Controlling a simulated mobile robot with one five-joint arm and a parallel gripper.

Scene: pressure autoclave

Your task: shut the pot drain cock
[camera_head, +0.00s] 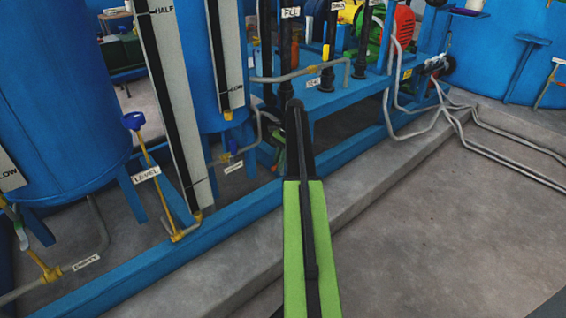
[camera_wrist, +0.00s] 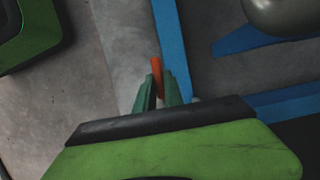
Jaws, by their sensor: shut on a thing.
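My gripper (camera_wrist: 162,86) shows in the wrist view with its two green fingers shut on an orange handle (camera_wrist: 156,66). The handle stands out between the fingertips, beside a blue rail (camera_wrist: 171,40). The body of the cock under the handle is hidden by the fingers and wrist, so I cannot tell how far it is turned. In the head view my green and black arm reaches forward to the blue frame and hides most of the gripper and the handle.
Blue tanks (camera_head: 62,95) stand at the left, with a blue-handled level cock (camera_head: 134,120) and grey pipes near them. A low concrete kerb (camera_head: 345,195) runs along the blue base rail. Grey hoses (camera_head: 520,150) lie at the right. The floor at the lower right is clear.

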